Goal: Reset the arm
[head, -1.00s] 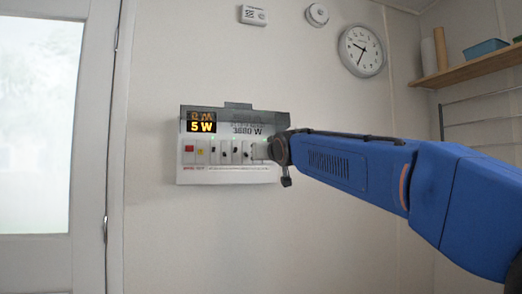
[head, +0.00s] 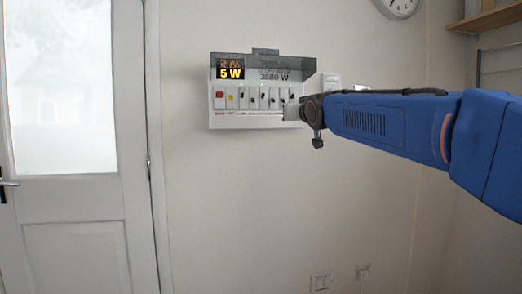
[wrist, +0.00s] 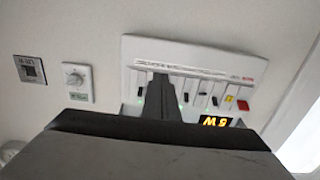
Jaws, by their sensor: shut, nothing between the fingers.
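My blue arm reaches in from the right in the head view, with my gripper (head: 290,111) at the lower right end of the wall panel (head: 245,119). The panel is white with a red switch (head: 220,95), a yellow one and several black-levered breakers in a row. In the wrist view my gripper (wrist: 162,82) is shut and empty, in front of the panel (wrist: 195,55), which shows upside down. I cannot tell whether the fingertips touch it. Part of the breaker row is hidden behind the gripper.
A dial control (wrist: 77,81) and a square switch (wrist: 30,70) are on the wall beside the panel. A door (head: 85,205) stands at the left. A wooden shelf (head: 498,18) and a clock (head: 400,5) are high up at the right.

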